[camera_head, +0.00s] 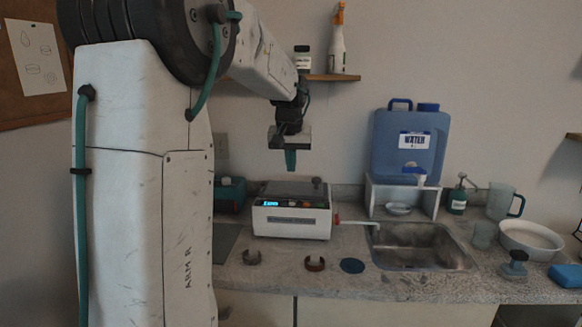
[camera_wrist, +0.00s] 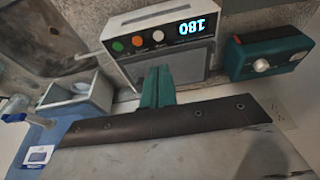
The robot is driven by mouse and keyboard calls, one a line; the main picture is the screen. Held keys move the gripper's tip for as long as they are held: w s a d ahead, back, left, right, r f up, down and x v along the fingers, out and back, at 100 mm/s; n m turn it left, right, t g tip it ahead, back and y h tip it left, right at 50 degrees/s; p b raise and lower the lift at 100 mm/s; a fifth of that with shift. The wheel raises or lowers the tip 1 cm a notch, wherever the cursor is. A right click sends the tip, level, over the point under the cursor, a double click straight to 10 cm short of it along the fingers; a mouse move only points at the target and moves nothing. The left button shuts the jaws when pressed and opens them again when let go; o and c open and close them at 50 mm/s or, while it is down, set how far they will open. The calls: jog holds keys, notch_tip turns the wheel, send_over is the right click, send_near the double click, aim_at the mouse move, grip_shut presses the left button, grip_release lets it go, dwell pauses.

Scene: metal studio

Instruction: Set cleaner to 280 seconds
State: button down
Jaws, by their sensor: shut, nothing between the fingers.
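The cleaner (camera_head: 291,228) is a white box with a dark lid on the counter, left of the sink. Its lit blue display (camera_head: 271,203) is too small to read in the head view. In the wrist view the cleaner (camera_wrist: 150,18) appears upside down, and its display (camera_wrist: 191,27) seems to read 180. Beside the display are a white button (camera_wrist: 158,36), a red-orange button (camera_wrist: 137,41) and a green button (camera_wrist: 118,46). My gripper (camera_head: 291,160), with teal fingers, is shut and empty above the cleaner; its fingers (camera_wrist: 157,88) also show in the wrist view, apart from the buttons.
A teal device (camera_head: 229,194) stands left of the cleaner. A sink (camera_head: 422,246) and a blue water container (camera_head: 408,150) are to the right. A shelf (camera_head: 333,78) holds bottles above.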

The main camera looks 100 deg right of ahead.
aim_at(292, 204)
jog(key=x, duration=0.7)
jog(key=a+x, duration=0.1)
jog(key=x, duration=0.2)
jog(key=shift+w+d+f, duration=0.1)
jog(key=shift+w+f, duration=0.05)
jog(key=shift+f, duration=0.45)
jog(key=shift+a+f, duration=0.25)
jog(key=shift+f, duration=0.7)
jog(key=shift+w, duration=0.1)
jog(key=shift+d+r, duration=0.1)
jog(key=shift+r, duration=0.3)
jog(key=s+d+v, duration=0.1)
jog(key=v, duration=1.3)
jog(key=shift+w+d+r, duration=0.15)
jog(key=shift+w+r, duration=0.05)
jog(key=shift+r, duration=0.05)
